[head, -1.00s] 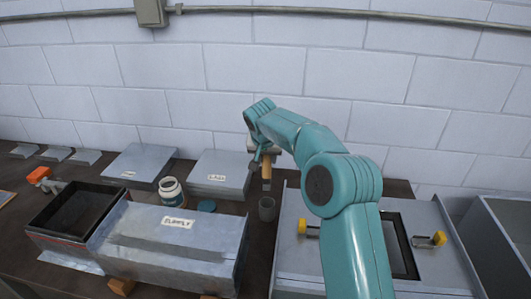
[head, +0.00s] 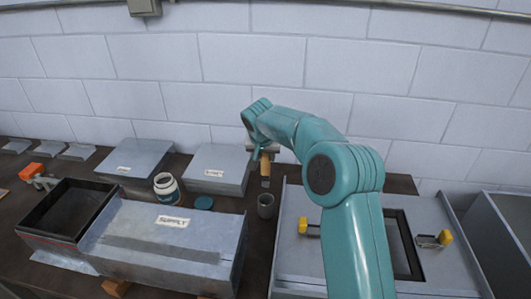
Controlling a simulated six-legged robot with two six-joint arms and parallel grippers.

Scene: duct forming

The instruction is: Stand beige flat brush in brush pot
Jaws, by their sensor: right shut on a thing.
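The beige flat brush (head: 265,165) hangs upright in my right gripper (head: 264,150), with its grey bristle end (head: 265,183) pointing down. The gripper is shut on the brush near the top of its handle. The brush pot (head: 266,206), a small grey cup, stands on the dark bench just below the brush. In the picture the bristle end shows just above the pot's rim; the brush appears outside the pot. My left gripper is not in view.
A labelled grey duct piece (head: 170,245) lies front left. A grey panel with yellow-handled clamps (head: 303,225) lies right of the pot. The block wall is behind.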

